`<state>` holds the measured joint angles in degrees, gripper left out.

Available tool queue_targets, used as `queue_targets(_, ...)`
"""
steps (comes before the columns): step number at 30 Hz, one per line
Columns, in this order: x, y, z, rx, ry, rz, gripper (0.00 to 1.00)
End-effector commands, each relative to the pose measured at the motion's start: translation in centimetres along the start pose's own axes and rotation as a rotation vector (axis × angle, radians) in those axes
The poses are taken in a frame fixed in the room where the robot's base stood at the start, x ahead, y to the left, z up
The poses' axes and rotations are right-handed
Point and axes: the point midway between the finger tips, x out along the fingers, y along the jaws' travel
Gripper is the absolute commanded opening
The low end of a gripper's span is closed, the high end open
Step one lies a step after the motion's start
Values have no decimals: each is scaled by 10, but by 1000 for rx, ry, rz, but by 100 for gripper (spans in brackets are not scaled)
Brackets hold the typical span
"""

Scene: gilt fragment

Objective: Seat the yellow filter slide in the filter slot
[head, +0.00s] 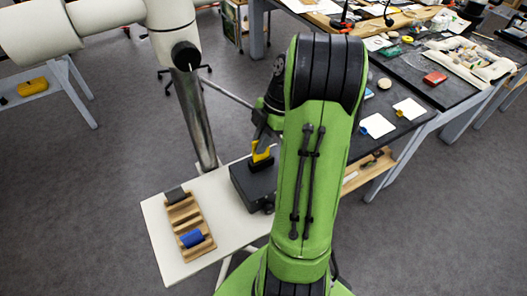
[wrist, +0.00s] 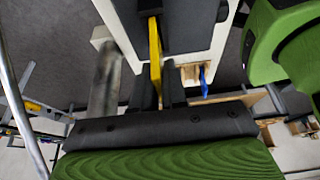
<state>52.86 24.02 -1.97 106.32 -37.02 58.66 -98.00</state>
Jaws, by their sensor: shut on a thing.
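My gripper (head: 264,139) is shut on the yellow filter slide (head: 261,154), directly over the black box (head: 252,186) on the white table. In the wrist view, the slide (wrist: 155,52) shows edge-on as a narrow yellow strip between the two dark fingers (wrist: 157,88). Its far end overlaps the dark box top (wrist: 188,28) there. The slide looks roughly upright, with a dark part just below it at the box top. The filter slot's opening is not clearly visible, and I cannot tell whether the slide's lower edge is inside it.
A wooden rack (head: 193,220) on the white table (head: 160,236) holds a blue slide (head: 191,238) and a dark grey piece (head: 174,194). A grey post (head: 196,120) stands behind the table. A cluttered dark bench (head: 405,75) runs along the right.

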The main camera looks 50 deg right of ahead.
Motion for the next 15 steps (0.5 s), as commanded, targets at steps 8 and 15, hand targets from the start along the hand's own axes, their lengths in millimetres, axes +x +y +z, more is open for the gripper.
queue_targets(8, 26, 0, 11, 1, -1, -1, 0)
queue_targets(15, 30, 0, 13, 1, 0, 0, 0)
